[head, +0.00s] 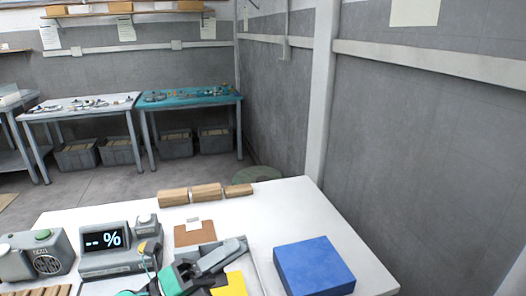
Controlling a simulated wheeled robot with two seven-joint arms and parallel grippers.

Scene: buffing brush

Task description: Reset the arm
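My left gripper (222,264) is low in the head view, over the near middle of the white table (335,222). It shows as dark, grey and green parts pointing right and away from me. Its fingertips overlap grey and yellow things, so I cannot tell its opening or whether it holds anything. A yellow flat piece (232,285) lies beside it at the bottom edge. A brown pad (194,234) with a small white tag lies just beyond it. My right gripper is not in view.
A blue block (313,268) sits to the right. A grey display unit (112,256) and a grey device with a green button (38,258) stand left. Three wooden blocks (206,192) line the far edge. Table right of the blocks is clear. Walls and workbenches stand beyond.

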